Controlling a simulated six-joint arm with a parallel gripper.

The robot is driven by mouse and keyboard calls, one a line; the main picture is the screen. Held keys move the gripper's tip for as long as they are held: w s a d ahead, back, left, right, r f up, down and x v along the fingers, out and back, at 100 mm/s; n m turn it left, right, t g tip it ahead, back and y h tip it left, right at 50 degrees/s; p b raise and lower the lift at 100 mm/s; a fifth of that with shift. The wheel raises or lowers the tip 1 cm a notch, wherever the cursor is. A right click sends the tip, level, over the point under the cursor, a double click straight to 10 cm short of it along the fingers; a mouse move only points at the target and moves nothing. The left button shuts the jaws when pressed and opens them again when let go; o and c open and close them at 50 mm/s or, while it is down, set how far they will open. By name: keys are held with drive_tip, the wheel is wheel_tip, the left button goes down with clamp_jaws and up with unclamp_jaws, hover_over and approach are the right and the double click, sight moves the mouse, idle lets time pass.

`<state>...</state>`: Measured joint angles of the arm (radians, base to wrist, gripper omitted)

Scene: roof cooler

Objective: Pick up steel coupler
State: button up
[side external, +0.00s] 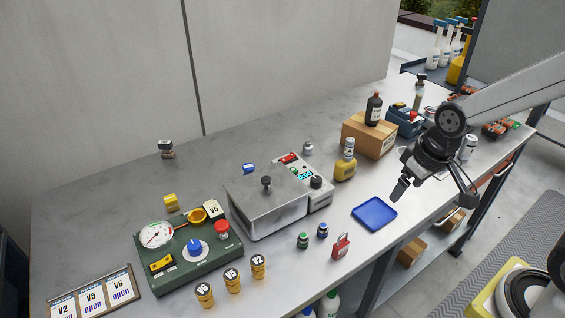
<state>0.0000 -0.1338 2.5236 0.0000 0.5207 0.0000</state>
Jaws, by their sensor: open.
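A small silvery metal piece (307,148) stands on the grey bench just behind the scale. It looks like the steel coupler, but it is too small to tell for sure. My gripper (434,194) is at the right, above the bench's front edge, pointing down. Its two fingers are spread wide with nothing between them. It is well to the right of the metal piece and apart from it.
A lidded steel box (266,207) adjoins the scale (307,178). A blue tray (374,213) lies near the front edge. A green gauge panel (187,262) is at left.

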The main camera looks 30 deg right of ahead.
drive_tip(key=w+r+m+y, duration=0.2)
drive_tip(key=w+m+y, duration=0.2)
drive_tip(key=w+m, duration=0.95)
drive_tip(key=w+d+m+t+y, duration=0.2)
drive_tip(key=w+d+m, duration=0.25)
drive_tip(key=w, duration=0.35)
drive_tip(key=w+d+f+m+t+y, duration=0.1)
drive_tip(key=w+d+m+t, duration=0.2)
drive_tip(key=w+m, duration=0.35)
drive_tip(key=w+d+m+t+y, duration=0.2)
drive_tip(key=w+d+m, duration=0.15)
drive_tip(key=w, duration=0.65)
wheel_tip(320, 180, down, 9)
drive_tip(key=d, duration=0.1)
drive_tip(key=shift+d, duration=0.15)
approach(308, 147)
drive_tip(key=w, duration=0.1)
drive_tip(key=w+a+f, duration=0.1)
drive_tip(key=w, duration=0.1)
drive_tip(key=shift+w+a+f, duration=0.35)
drive_tip(key=shift+a+f, duration=0.05)
drive_tip(key=shift+x, duration=0.8)
